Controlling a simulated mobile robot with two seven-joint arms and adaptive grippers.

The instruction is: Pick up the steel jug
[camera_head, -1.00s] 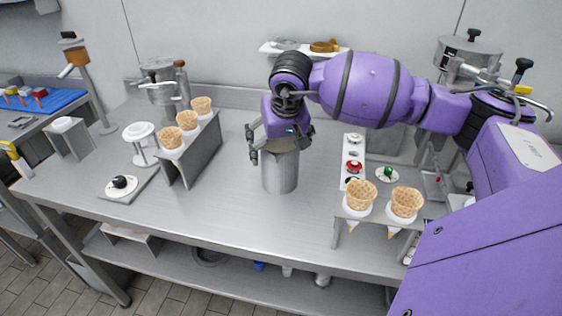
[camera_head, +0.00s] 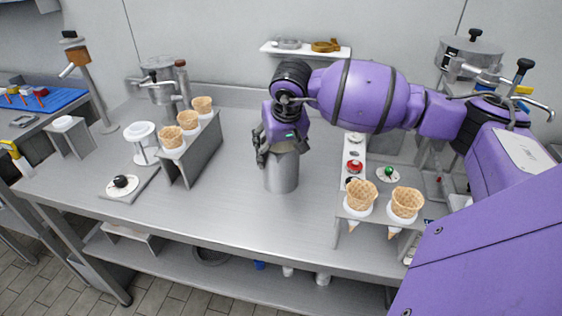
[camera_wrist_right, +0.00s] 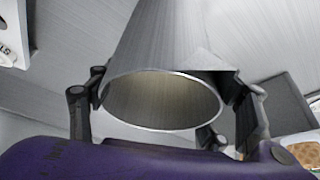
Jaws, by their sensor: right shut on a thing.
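The steel jug (camera_head: 283,172) is a plain grey metal cylinder standing upright near the middle of the steel table in the head view. My right gripper (camera_head: 277,147) reaches it from above and is shut on its upper part. In the right wrist view the jug (camera_wrist_right: 165,45) fills the middle, its round open rim facing the camera, with the fingers of the gripper (camera_wrist_right: 165,100) on both sides of it. The gripper hides part of the jug's top in the head view. My left gripper is not in view.
Left of the jug, a grey stand (camera_head: 195,155) holds several waffle cones. To the right, another stand holds two cones (camera_head: 361,194), near a red button (camera_head: 354,166). A wall shelf (camera_head: 305,52) is behind. The table's front middle is clear.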

